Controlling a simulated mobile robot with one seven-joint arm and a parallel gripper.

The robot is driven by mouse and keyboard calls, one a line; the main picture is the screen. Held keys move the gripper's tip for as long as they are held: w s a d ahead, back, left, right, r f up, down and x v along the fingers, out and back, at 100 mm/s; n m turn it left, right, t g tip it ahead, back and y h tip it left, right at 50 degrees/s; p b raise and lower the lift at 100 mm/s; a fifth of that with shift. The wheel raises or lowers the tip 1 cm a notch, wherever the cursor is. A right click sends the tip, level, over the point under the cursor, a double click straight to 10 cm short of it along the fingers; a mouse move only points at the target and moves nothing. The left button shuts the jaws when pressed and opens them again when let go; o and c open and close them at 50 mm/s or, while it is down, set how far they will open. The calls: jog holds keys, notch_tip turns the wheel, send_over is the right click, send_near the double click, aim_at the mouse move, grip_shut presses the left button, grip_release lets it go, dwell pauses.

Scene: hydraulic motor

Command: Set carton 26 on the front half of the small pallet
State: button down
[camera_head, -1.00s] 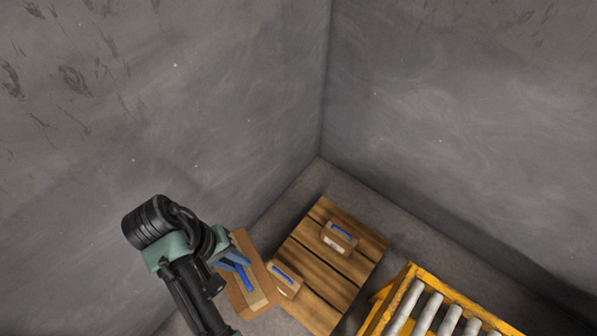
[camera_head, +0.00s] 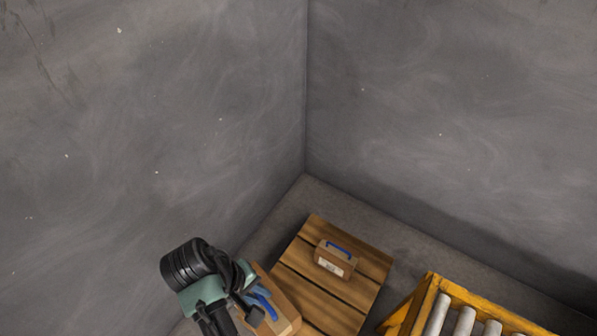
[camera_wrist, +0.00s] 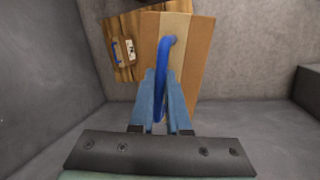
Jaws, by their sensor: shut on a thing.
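My gripper (camera_head: 262,303) is shut on the blue handle of a brown carton (camera_head: 285,307); in the wrist view the blue fingers (camera_wrist: 160,97) close on the handle and the carton (camera_wrist: 190,65) hangs from it. Its label is not readable, so I cannot tell whether it is carton 26. The small wooden pallet (camera_head: 345,288) lies on the floor near the corner. The held carton is at the pallet's left edge in the head view and hides part of it. I cannot tell its height above the pallet.
Another small carton (camera_head: 335,260) with a blue handle and white label stands on the pallet's far part. It also shows in the wrist view (camera_wrist: 122,51). A yellow roller conveyor (camera_head: 428,300) stands right of the pallet. Grey walls meet behind it.

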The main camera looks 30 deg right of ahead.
jog(key=s+d+f+n+b, duration=0.1)
jog(key=d+f+b, duration=0.3)
jog(key=f+b, duration=0.7)
jog(key=s+d+f+n+t+b, duration=0.1)
jog(key=s+d+f+b, duration=0.2)
jog(key=f+b, duration=0.9)
jog(key=s+d+f+n+b, duration=0.1)
jog(key=s+d+f+b, duration=0.2)
jog(key=f, duration=1.8)
jog(key=d+b, duration=0.4)
jog(key=b, duration=0.5)
jog(key=shift+f+t, duration=0.3)
jog(key=shift+f, duration=0.05)
jog(key=shift+s+b, duration=0.15)
jog(key=shift+b, duration=0.15)
jog(key=c, duration=1.3)
grip_release()
jog(key=shift+s+a+f, duration=0.1)
jog(key=shift+f, duration=0.2)
jog(key=o, duration=0.4)
